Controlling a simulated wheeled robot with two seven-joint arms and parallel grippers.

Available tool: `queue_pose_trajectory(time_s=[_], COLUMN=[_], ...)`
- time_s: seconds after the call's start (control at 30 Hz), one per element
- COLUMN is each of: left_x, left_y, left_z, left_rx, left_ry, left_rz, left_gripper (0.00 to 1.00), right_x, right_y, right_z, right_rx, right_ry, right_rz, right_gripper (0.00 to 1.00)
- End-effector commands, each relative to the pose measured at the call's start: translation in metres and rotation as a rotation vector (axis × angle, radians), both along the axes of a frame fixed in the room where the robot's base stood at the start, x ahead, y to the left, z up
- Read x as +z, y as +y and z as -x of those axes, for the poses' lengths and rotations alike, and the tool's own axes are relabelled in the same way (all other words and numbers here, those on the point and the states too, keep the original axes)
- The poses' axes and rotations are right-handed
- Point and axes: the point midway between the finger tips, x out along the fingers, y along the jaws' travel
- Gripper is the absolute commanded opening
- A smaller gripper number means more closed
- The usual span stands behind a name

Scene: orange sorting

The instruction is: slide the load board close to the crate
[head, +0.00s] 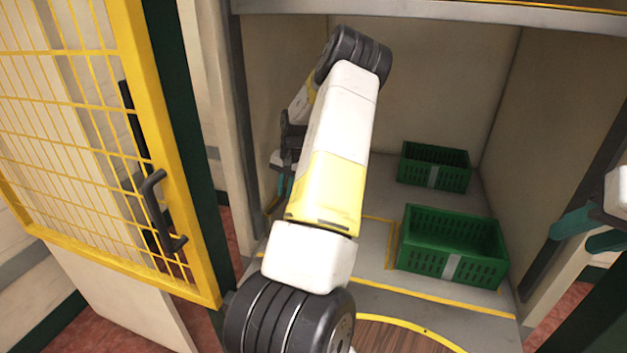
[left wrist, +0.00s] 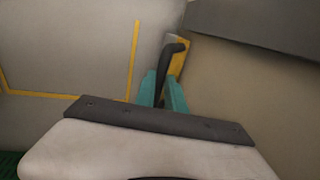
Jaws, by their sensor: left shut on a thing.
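My left gripper (head: 277,178) is low by the left wall of the bay, partly hidden behind my own arm. In the left wrist view its teal fingers (left wrist: 164,92) are closed around a dark handle (left wrist: 173,54) with a yellow strip behind it. I cannot tell whether this handle belongs to the load board; no board is clearly recognisable. A large green crate (head: 407,262) stands at the front right of the bay floor. A smaller-looking green crate (head: 405,172) stands behind it. My right gripper (head: 573,237) is at the right edge, its teal fingers apart and empty.
A yellow mesh door (head: 185,150) with a dark handle stands open at the left. Yellow lines mark the bay floor (head: 376,250). A wooden surface with a curved yellow edge (head: 385,338) lies at the front. Bay walls close the left, back and right.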

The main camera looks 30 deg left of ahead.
Motion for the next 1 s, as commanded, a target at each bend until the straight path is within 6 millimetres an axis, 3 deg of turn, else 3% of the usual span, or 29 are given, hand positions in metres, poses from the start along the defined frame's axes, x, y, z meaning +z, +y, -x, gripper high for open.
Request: queue_pose_trajectory(time_s=[0.77, 1.0], left_x=[0.001, 0.001], left_y=[-0.001, -0.026], left_z=[0.0, -0.006], left_rx=[-0.001, -0.005], left_ry=[0.0, 0.0], left_rz=[0.0, 0.004], left_gripper=[0.0, 0.0], right_x=[0.0, 0.0], right_y=[0.0, 0.0], right_z=[0.0, 0.0], right_rx=[0.0, 0.0], right_ry=[0.0, 0.0], right_rz=[0.0, 0.0], right_gripper=[0.36, 0.36])
